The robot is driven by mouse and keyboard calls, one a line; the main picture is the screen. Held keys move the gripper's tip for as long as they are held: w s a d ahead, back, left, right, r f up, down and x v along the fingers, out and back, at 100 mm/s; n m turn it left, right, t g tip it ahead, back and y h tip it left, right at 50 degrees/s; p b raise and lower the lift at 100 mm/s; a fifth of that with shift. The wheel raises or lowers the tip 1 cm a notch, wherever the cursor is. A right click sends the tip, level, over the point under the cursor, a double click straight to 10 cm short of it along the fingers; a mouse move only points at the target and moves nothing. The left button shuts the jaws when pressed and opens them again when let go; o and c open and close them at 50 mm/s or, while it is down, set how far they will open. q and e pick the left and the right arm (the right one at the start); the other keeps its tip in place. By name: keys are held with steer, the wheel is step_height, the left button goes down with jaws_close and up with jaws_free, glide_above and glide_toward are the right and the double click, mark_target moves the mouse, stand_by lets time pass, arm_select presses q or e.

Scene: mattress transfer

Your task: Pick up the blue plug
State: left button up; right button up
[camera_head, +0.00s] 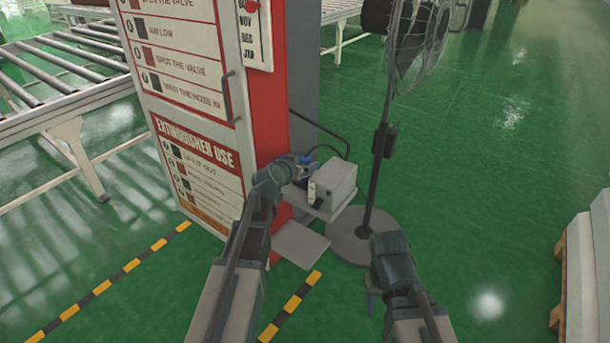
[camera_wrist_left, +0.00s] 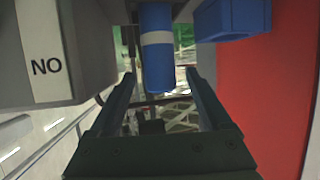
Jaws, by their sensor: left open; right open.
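The blue plug (camera_wrist_left: 157,60) is a blue cylinder with a pale band in the left wrist view. It lies between the two spread fingers of my left gripper (camera_wrist_left: 160,88), with a visible gap on each side. In the head view, a small blue part (camera_head: 305,158) shows beside the grey box, at the tip of my left gripper (camera_head: 299,168); the wrist largely covers this spot. My left gripper is open. My right gripper (camera_head: 371,298) is low over the floor, mostly hidden behind its own wrist, open and away from the plug.
A grey box (camera_head: 337,182) sits on a small shelf right of my left gripper. A blue block (camera_wrist_left: 232,18) is beside the plug. A red and white cabinet (camera_head: 200,120) stands left, a fan (camera_head: 385,140) right. Open green floor lies further right.

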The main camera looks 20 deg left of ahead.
arm_select(q)
steer(key=shift+x, duration=0.9)
jaws_close()
steer(key=shift+r, duration=0.1)
step_height(320, 180, up, 10)
steer(key=p, duration=1)
